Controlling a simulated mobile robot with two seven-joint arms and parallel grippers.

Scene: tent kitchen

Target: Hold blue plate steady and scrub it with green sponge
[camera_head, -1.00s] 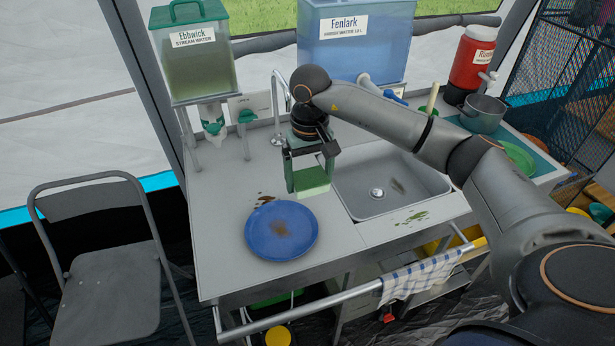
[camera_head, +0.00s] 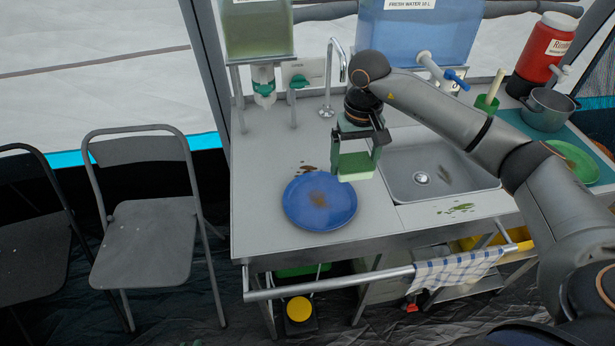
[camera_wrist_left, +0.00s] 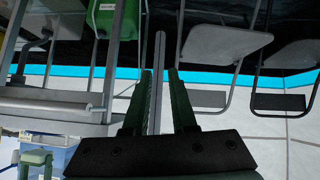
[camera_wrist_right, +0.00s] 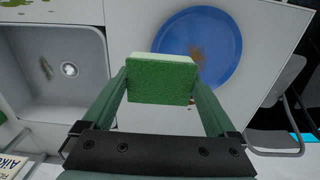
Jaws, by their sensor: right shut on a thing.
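The blue plate (camera_head: 319,202) lies on the grey counter left of the sink, with a brown stain at its middle. It also shows in the right wrist view (camera_wrist_right: 222,60). My right gripper (camera_head: 354,170) is shut on the green sponge (camera_head: 357,167), above the counter just behind and right of the plate. In the right wrist view the sponge (camera_wrist_right: 160,80) is between the fingers, green side to the camera, overlapping the plate's edge in the picture. My left gripper (camera_wrist_left: 160,95) is absent from the head view; its fingers are apart with nothing between them, beside the counter and chairs.
The sink (camera_head: 430,175) is right of the plate. A tap (camera_head: 333,80) stands behind. Brown and green smears mark the counter. A checked towel (camera_head: 455,268) hangs on the front rail (camera_head: 330,285). Folding chairs (camera_head: 145,225) stand at left. A pot (camera_head: 547,110) is at right.

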